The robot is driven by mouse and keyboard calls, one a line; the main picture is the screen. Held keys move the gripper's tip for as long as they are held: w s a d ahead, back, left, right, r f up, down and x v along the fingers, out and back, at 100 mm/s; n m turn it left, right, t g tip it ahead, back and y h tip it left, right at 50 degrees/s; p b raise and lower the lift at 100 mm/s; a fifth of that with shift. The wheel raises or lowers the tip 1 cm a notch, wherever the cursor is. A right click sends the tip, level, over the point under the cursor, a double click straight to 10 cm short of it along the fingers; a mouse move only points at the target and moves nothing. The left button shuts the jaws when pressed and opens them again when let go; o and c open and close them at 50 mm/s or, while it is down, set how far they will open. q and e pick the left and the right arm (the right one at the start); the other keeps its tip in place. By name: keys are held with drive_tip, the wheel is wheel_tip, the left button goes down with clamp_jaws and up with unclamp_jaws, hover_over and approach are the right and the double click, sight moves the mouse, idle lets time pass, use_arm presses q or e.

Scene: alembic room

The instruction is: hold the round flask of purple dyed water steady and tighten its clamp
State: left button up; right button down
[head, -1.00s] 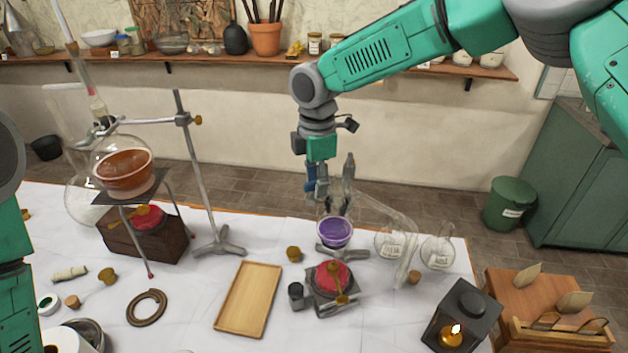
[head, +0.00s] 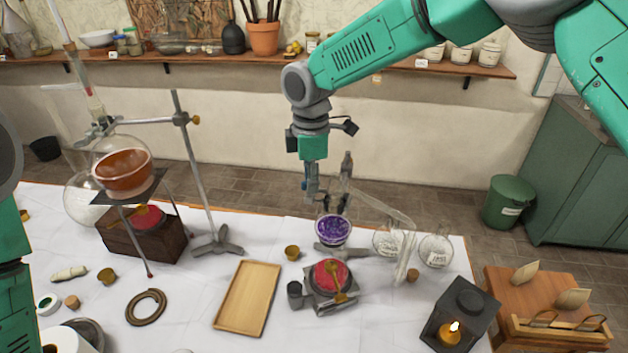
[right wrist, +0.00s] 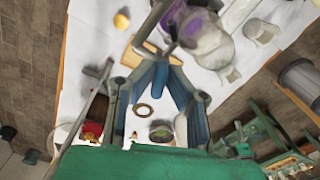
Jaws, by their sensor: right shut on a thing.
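The round flask of purple water (head: 332,229) hangs above the table, held at its neck on a stand (head: 347,165). Its liquid looks speckled. In the right wrist view the flask (right wrist: 208,40) is blurred, to the right of my fingertips. My right gripper (head: 312,192) reaches down from above, just left of the flask's neck. It also shows in the right wrist view (right wrist: 158,56), with its blue fingers drawn together at the grey clamp (right wrist: 150,22). It appears shut on the clamp; the exact contact is hard to see. My left gripper is out of view; only its arm shows.
A red-topped burner (head: 331,274) stands just in front of the flask. Glass flasks (head: 437,250) stand to the right, with a lit lantern (head: 461,315) nearer. A wooden tray (head: 247,298) lies left of the burner. A tripod with an amber bowl (head: 123,172) stands further left.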

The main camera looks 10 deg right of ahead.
sight(303, 181)
drive_tip(key=shift+a+r+m, duration=0.15)
drive_tip(key=shift+a+m, duration=0.15)
drive_tip(key=shift+m, duration=0.2)
drive_tip(key=c, duration=1.7)
unclamp_jaws()
drive_tip(key=shift+w, duration=0.1)
drive_tip(key=shift+o, duration=0.5)
drive_tip(key=shift+w+a, duration=0.1)
drive_tip(key=shift+a, duration=0.2)
wheel_tip(303, 181, up, 12)
drive_tip(key=shift+a, duration=0.25)
